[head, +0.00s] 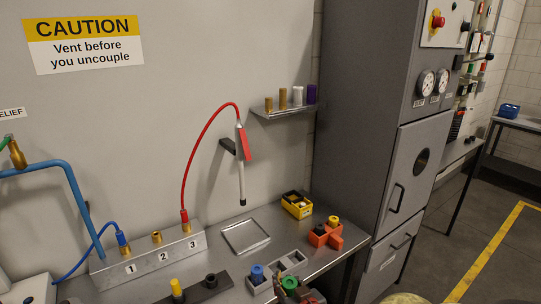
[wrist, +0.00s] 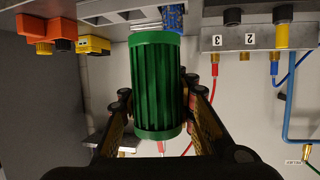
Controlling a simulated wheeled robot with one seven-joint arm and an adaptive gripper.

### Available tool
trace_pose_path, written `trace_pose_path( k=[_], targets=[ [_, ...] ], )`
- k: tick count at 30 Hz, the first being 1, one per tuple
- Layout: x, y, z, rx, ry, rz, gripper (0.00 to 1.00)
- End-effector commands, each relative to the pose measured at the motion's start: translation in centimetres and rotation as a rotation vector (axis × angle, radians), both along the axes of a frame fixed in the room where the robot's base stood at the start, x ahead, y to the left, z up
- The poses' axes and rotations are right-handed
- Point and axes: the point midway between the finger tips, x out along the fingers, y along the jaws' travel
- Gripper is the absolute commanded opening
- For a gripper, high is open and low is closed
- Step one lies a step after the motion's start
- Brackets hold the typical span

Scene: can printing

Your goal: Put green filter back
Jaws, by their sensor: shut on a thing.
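The green filter (wrist: 157,85) is a ribbed cylinder that fills the middle of the wrist view. My gripper (wrist: 157,98) is shut on it, with a finger on each side. In the head view the green filter (head: 289,283) shows its round top near the bottom edge, and my gripper's dark fingers are partly cut off there. A grey holder (head: 290,264) with square recesses stands on the bench just behind it. A blue filter (head: 257,273) is in the holder's left part. I cannot tell whether the green filter touches the holder.
An orange block holder (head: 325,236) and a yellow bin (head: 297,205) stand to the right. An empty shallow tray (head: 245,236) lies behind. A dark strip with a yellow fitting (head: 177,289) is at left. A numbered manifold (head: 150,252) with hoses stands against the wall.

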Motion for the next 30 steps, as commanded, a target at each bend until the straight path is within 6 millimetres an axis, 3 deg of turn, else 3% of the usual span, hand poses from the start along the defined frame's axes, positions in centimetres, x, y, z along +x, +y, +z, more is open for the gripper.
trace_pose_path(
  k=[6,11,20,30],
  targets=[
    [1.4,-0.1,3.5,0.001,-0.007,-0.019,0.0],
    [2.2,-2.3,1.5,0.001,0.003,-0.088,0.0],
    [2.3,-6.8,-4.0,-0.001,0.004,-0.206,0.0],
    [-0.9,-13.5,-14.8,-0.003,0.006,-0.36,0.0]
  ],
)
